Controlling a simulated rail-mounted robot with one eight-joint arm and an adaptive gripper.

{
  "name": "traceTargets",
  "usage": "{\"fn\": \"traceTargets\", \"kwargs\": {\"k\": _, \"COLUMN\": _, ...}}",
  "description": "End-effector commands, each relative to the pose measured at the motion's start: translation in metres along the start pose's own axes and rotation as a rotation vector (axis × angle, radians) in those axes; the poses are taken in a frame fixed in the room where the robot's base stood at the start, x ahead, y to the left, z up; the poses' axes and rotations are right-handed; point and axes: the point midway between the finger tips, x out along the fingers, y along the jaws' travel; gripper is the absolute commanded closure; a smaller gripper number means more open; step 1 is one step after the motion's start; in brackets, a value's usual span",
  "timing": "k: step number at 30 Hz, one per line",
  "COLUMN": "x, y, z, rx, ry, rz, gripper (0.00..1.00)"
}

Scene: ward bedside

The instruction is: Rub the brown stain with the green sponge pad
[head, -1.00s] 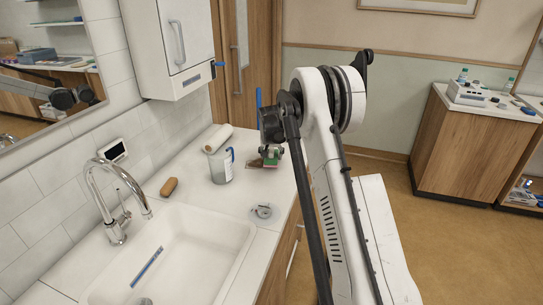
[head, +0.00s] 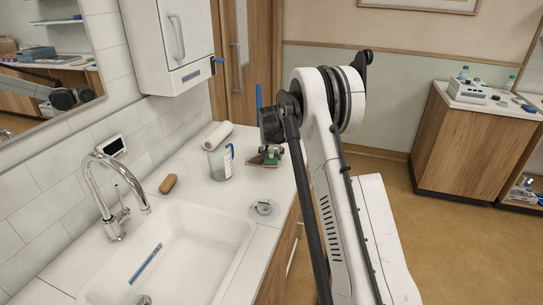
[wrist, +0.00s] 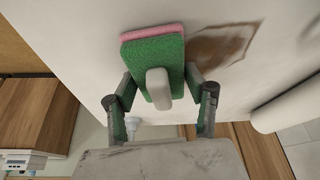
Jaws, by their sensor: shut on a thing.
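The green sponge pad (wrist: 152,65) has a pink layer along one edge and a white handle (wrist: 158,88). My gripper (wrist: 160,85) is shut on the pad, with one finger at each side. In the wrist view the pad is at or just above the white counter; contact cannot be told. In the head view my gripper (head: 272,150) and the pad (head: 268,162) are small at the counter's far right.
A clear measuring jug (head: 219,164) stands just left of the pad, with a white paper roll (head: 217,136) behind it. A small round metal item (head: 263,208) lies nearer. A brown brush (head: 168,184) and the sink (head: 185,245) are further left.

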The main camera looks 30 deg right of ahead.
Motion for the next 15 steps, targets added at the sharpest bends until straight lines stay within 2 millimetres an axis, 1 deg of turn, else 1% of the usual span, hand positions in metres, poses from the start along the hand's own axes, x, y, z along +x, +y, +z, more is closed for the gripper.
{"fn": "traceTargets", "kwargs": {"k": 8, "x": 0.002, "y": -0.003, "z": 0.0, "rx": 0.0, "ry": 0.0, "rz": 0.0, "gripper": 0.73}}
{"fn": "traceTargets", "kwargs": {"k": 15, "x": 0.003, "y": -0.018, "z": -0.004, "rx": -0.002, "ry": 0.0, "rz": 0.0, "gripper": 0.73}}
